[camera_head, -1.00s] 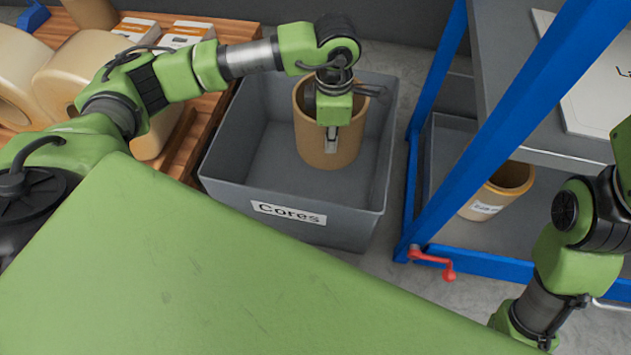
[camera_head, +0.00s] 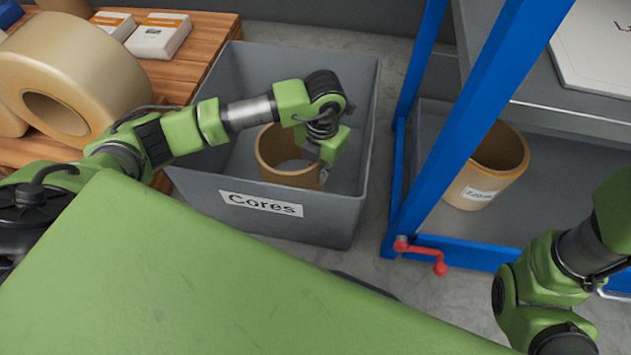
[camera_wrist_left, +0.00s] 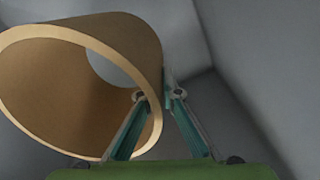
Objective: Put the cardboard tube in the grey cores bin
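The cardboard tube (camera_head: 268,157) is inside the grey cores bin (camera_head: 231,185), whose front label reads "Cores". The tube's rim is below the bin's rim, and its lower part is hidden by the bin's front wall. My left gripper (camera_head: 323,176) is tilted at the tube's right side. In the left wrist view, the tube (camera_wrist_left: 75,85) leans to the left and its wall lies between my close-set fingertips (camera_wrist_left: 159,96), one inside and one outside. The fingers look shut on that wall. Whether the tube touches the bin floor is hidden. My right gripper is out of view.
A wooden pallet (camera_head: 195,55) with large tan rolls (camera_head: 95,65) and white boxes (camera_head: 158,38) is left of the bin. A blue-framed rack (camera_head: 408,130) with a red crank (camera_head: 425,252) stands right of it. A brown labelled container (camera_head: 480,180) is on its lower shelf.

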